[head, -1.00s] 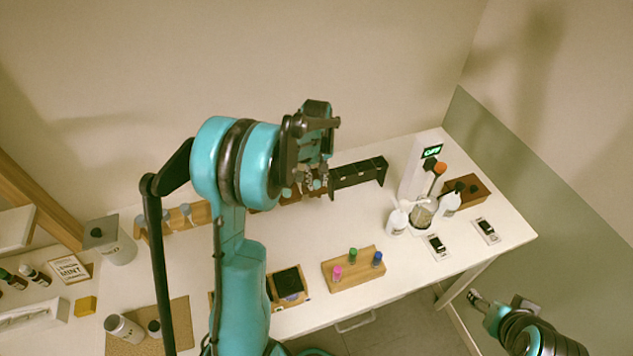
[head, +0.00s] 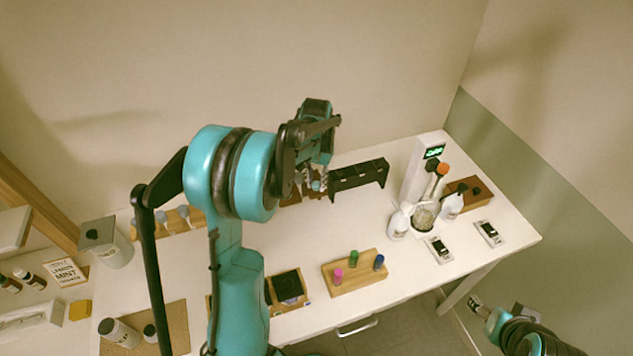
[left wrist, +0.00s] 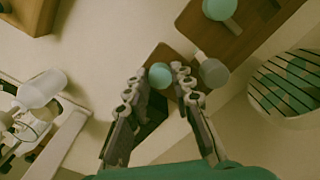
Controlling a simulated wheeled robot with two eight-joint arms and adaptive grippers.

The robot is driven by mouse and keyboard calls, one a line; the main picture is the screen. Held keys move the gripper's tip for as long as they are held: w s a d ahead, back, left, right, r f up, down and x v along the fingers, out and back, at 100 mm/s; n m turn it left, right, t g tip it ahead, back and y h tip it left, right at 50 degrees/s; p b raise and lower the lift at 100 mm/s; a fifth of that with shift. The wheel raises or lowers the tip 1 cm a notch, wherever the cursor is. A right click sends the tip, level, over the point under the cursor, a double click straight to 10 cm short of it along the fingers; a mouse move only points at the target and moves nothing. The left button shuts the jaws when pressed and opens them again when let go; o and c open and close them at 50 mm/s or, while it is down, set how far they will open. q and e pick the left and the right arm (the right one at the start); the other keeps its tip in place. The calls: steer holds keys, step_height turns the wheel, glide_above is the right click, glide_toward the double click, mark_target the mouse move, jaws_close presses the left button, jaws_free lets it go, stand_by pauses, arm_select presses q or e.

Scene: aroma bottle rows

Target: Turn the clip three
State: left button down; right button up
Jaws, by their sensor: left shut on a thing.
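My left gripper (head: 312,180) hangs over the back of the white table, next to the black slotted rack (head: 360,178). In the left wrist view its two fingers (left wrist: 160,88) are closed about a small bottle with a round teal cap (left wrist: 160,75). The bottle's body is mostly hidden below its cap, so I cannot tell whether it is clear of the brown wooden rack (left wrist: 168,57) beneath. A grey-capped bottle (left wrist: 213,72) is just right of the fingers. My right gripper (head: 480,305) is low at the right, off the table; its jaw opening is unclear. No clip can be clearly made out.
A wooden block (head: 345,285) holds pink, green and blue vials near the front edge. White bottles (head: 400,222), a glass beaker (head: 423,216) and a white device with a green display (head: 433,152) stand at right. Table between rack and block is clear.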

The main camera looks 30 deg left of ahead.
mark_target(316, 184)
arm_select(q)
steer(key=shift+m, duration=0.4)
steer(key=c, duration=1.3)
jaws_free()
steer(key=shift+r, duration=0.15)
step_height(316, 184, up, 12)
